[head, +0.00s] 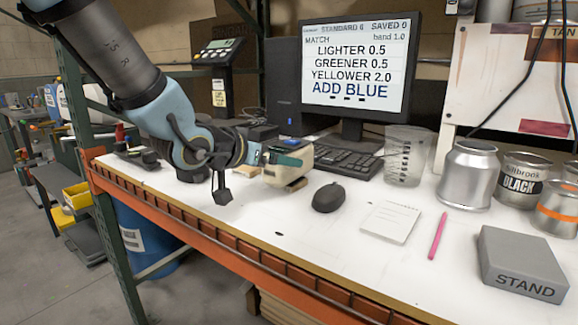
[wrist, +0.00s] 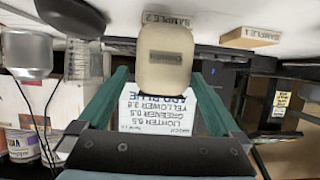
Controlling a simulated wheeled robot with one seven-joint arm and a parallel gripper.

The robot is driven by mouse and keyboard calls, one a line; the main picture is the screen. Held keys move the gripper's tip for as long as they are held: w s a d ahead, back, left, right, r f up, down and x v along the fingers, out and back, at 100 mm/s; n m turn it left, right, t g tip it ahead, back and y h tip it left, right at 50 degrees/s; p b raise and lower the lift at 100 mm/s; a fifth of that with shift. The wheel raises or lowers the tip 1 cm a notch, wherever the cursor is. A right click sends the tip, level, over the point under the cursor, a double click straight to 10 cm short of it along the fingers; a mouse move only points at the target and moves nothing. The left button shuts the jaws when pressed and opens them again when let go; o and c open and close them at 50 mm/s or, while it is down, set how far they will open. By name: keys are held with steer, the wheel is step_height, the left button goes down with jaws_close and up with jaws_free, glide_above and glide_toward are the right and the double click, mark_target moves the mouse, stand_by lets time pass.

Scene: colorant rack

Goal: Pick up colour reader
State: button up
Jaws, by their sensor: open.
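The colour reader is taken to be the rounded beige device (head: 298,162) on the white bench, left of the mouse. In the wrist view my gripper (wrist: 160,80) is open, one finger on each side of the device's near end. I cannot tell whether the fingers touch it. A block marked SAMPLE 2 (wrist: 158,17) shows right at the device; whether it bears the device is unclear.
A SAMPLE 1 block (wrist: 252,38) lies nearby. The keyboard (head: 345,160) and monitor (head: 358,65) stand behind, the mouse (head: 328,197) to the right. Further right are a clear beaker (head: 405,155), note card (head: 390,221), pink pen (head: 437,237), cans and grey STAND block (head: 522,262).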

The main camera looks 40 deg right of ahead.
steer(key=shift+r+x, duration=0.15)
steer(key=shift+x, duration=1.3)
steer(key=shift+r+x, duration=0.15)
steer(key=shift+x, duration=1.3)
steer(key=shift+w, duration=0.15)
jaws_close()
steer(key=shift+d, duration=0.1)
